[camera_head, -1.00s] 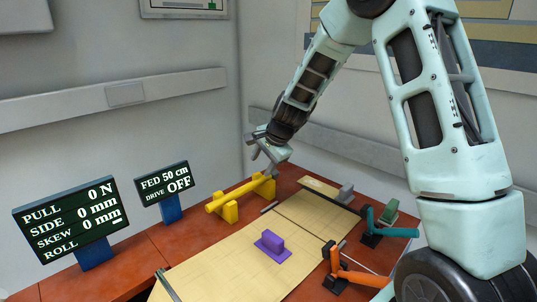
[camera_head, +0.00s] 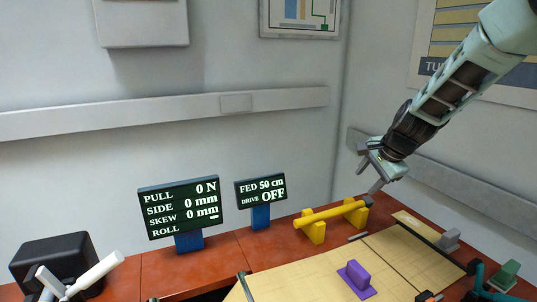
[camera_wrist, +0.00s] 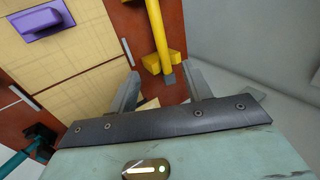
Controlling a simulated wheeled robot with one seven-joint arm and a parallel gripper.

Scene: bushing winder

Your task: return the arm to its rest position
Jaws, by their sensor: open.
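My gripper (camera_head: 378,186) is raised in the right part of the head view, above the right end of the yellow roller (camera_head: 330,214). It is open and holds nothing. In the wrist view my gripper (camera_wrist: 163,88) shows its two grey fingers apart. The end of the yellow roller (camera_wrist: 158,30) and its yellow support show beyond the fingers. My forearm reaches in from the top right corner.
The tan sheet (camera_head: 310,280) lies on the red-brown bench with a purple block (camera_head: 356,278) on it. Two displays, one larger (camera_head: 181,212) and one smaller (camera_head: 261,199), stand at the back. A teal-handled clamp (camera_head: 487,288) is at the lower right. A black box (camera_head: 55,262) is at the left.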

